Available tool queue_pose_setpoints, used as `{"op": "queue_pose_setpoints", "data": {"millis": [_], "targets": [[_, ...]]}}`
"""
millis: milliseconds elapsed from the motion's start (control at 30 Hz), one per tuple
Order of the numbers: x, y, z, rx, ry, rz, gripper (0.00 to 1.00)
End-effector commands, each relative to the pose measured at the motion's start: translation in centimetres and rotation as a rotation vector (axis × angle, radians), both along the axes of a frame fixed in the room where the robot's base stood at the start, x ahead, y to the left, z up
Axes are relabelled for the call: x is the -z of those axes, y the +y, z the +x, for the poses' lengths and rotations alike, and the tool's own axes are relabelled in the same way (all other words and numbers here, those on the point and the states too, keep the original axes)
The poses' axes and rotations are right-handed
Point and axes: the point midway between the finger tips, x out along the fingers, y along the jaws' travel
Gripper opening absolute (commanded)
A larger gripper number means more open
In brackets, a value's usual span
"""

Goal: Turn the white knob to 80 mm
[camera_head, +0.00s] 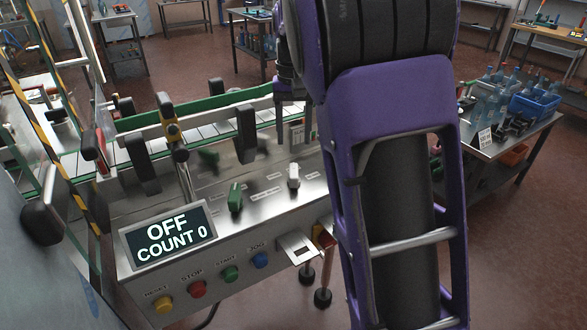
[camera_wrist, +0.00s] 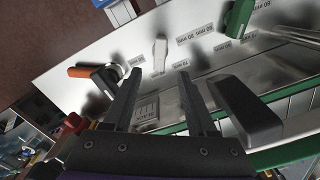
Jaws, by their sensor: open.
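The white knob (camera_head: 293,176) stands on the steel control panel (camera_head: 265,225), right of a green knob (camera_head: 235,197) in the head view. In the wrist view the white knob (camera_wrist: 160,52) lies just beyond and between my fingertips, apart from them. Small printed mm labels (camera_wrist: 183,39) surround the knobs; they appear upside down, and I cannot tell which one the white knob points to. My gripper (camera_wrist: 159,74) is open and empty. In the head view my purple arm hides much of the gripper and the panel's right part.
A display (camera_head: 168,235) reads OFF, COUNT 0. Several coloured buttons (camera_head: 230,273) line the front. A conveyor with green rails (camera_head: 215,103) runs behind. A black block (camera_wrist: 243,110) sits close beside my right finger in the wrist view. An orange-handled part (camera_wrist: 85,72) lies left.

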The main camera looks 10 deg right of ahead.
Motion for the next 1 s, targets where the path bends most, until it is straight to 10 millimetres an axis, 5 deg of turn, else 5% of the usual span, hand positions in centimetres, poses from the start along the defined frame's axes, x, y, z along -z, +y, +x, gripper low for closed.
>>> {"op": "queue_pose_setpoints", "data": {"millis": [100, 400, 833, 1000], "targets": [[3.0, 0.0, -0.1, -0.002, 0.003, -0.001, 0.57], [7.7, 0.0, 0.0, -0.001, 0.001, -0.001, 0.57], [8.7, 0.0, 0.0, -0.001, -0.001, 0.000, 0.57], [8.7, 0.0, 0.0, -0.001, -0.001, 0.000, 0.30]]}}
